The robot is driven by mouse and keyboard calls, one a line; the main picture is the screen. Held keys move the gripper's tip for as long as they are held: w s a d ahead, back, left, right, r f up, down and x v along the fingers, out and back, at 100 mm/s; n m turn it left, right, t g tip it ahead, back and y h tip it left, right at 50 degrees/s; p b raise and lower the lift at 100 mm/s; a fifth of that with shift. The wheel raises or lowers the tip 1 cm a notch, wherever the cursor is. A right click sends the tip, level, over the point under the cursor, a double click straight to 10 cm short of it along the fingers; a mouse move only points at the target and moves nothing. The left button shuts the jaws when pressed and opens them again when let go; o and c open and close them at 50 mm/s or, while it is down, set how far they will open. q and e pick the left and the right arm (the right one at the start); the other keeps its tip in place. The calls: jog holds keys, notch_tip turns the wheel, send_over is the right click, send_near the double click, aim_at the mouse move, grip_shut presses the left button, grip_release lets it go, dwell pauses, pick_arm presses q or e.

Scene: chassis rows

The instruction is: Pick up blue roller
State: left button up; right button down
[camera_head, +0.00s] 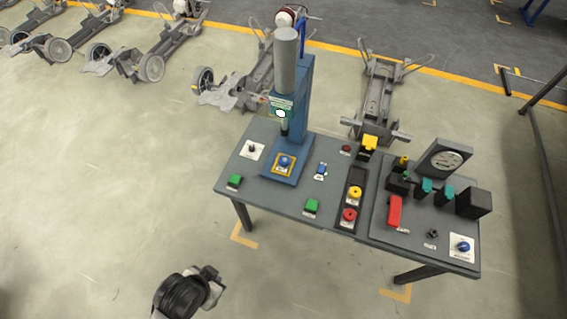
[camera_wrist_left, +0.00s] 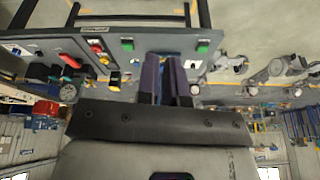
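A small blue piece (camera_head: 321,171), which may be the blue roller, sits on the grey table top just right of the blue press. A second blue round piece (camera_head: 285,161) sits in a yellow-framed square on the press base. I cannot tell for sure which is the roller. In the left wrist view my left gripper (camera_wrist_left: 164,60) points towards the table, its two purple-dark fingers a little apart, with nothing clearly held between them. A dark arm part of mine (camera_head: 188,292) shows low in the head view, short of the table. My right gripper is not in view.
The blue press (camera_head: 303,100) with its grey cylinder (camera_head: 286,60) rises behind the pieces. Green buttons (camera_head: 235,181) (camera_head: 311,206), a red button (camera_head: 349,214) and a gauge (camera_head: 444,158) stand on the table. Several chassis (camera_head: 378,95) stand behind; floor at left is free.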

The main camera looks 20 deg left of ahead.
pick_arm(q)
jog(key=o, duration=1.5)
jog(key=shift+c, duration=0.2)
